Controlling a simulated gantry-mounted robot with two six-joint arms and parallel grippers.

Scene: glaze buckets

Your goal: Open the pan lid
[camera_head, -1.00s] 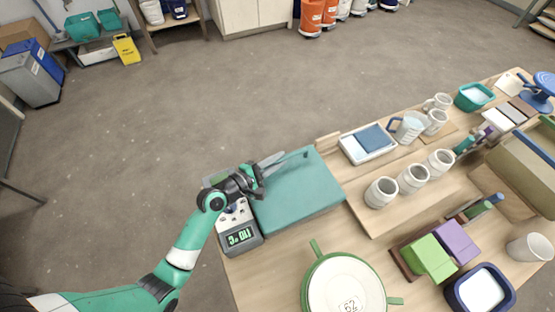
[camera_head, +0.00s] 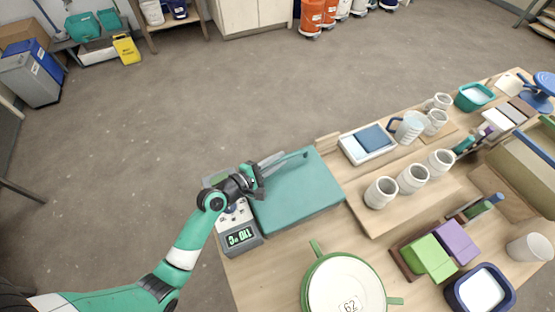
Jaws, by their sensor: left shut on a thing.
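The pan lid (camera_head: 300,190) is a flat teal rectangular cover. It lies over the pan near the table's left end and looks level and closed. A dark teal handle bar (camera_head: 294,157) is at its far side. The pan's control box (camera_head: 240,234), with a lit green display, sits to the lid's left. My left gripper (camera_head: 270,163) reaches in from the left over the lid's far left part and is shut on the handle. The fingers' exact contact is too small to make out. The pan's inside is hidden. My right gripper is not in view.
A white round pot (camera_head: 345,282) with green handles stands in front of the lid. A white tray with a blue block (camera_head: 368,143) and several pale mugs (camera_head: 412,178) stand to the right. Green and purple blocks (camera_head: 430,257) are further right. Open floor lies beyond the table.

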